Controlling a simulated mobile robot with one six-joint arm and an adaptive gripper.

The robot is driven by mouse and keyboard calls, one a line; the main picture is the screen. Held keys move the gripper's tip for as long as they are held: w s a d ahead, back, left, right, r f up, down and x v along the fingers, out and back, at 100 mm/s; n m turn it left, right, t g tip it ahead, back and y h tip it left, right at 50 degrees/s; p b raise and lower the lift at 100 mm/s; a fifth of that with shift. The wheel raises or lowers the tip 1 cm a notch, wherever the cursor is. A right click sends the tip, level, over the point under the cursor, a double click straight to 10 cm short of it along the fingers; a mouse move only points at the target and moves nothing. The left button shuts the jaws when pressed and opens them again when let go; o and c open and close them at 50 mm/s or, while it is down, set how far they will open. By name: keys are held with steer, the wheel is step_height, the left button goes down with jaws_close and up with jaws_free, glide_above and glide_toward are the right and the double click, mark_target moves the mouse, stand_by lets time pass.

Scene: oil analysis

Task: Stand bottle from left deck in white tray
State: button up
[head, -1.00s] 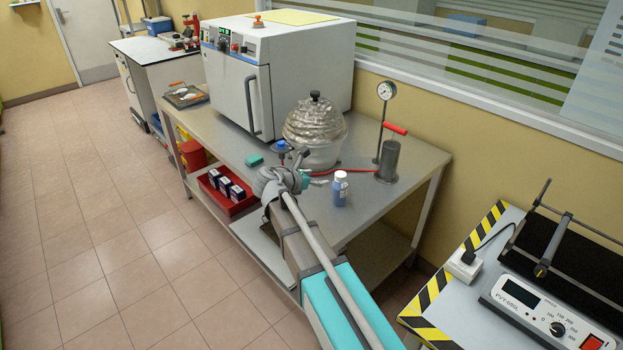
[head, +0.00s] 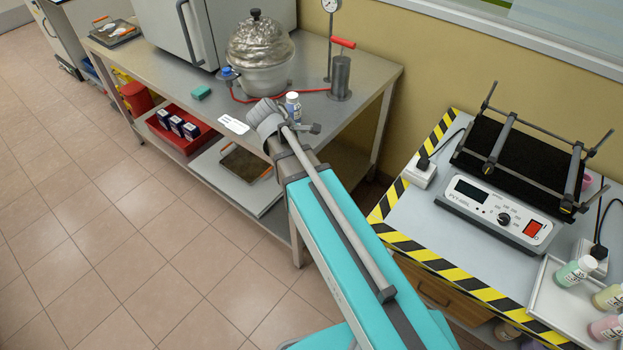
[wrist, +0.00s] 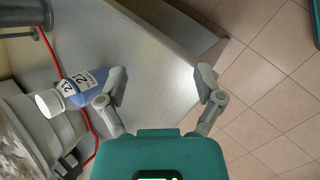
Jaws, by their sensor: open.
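The bottle (head: 293,105) has a white cap, a white label and blue contents. It stands upright on the steel table (head: 372,82), partly hidden by my arm in the head view. In the wrist view the bottle (wrist: 78,90) is left of the left fingertip, outside the jaws. My gripper (wrist: 160,82) is open, with nothing between its fingers; in the head view it is mostly hidden behind my arm. The white tray (head: 541,290) lies at the lower right on the other bench, cut off by the frame edge. Green (head: 575,272), yellow (head: 609,297) and pink (head: 606,327) bottles stand at its right side.
A silvery domed vessel (head: 260,52), a gauge stand (head: 330,35) and a red-handled cylinder (head: 341,78) stand on the steel table near the bottle. A red hose runs between them. A red bin (head: 185,140) sits below.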

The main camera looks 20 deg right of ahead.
steer(key=s+f+m+g+y, duration=0.2)
steer(key=s+m+y, duration=0.4)
steer(key=s+m, duration=0.6)
steer(key=shift+a+f+m+g, duration=0.15)
steer(key=shift+f+m+g, duration=0.2)
steer(key=shift+f, duration=0.35)
steer(key=shift+s, duration=0.1)
steer(key=shift+c, duration=0.2)
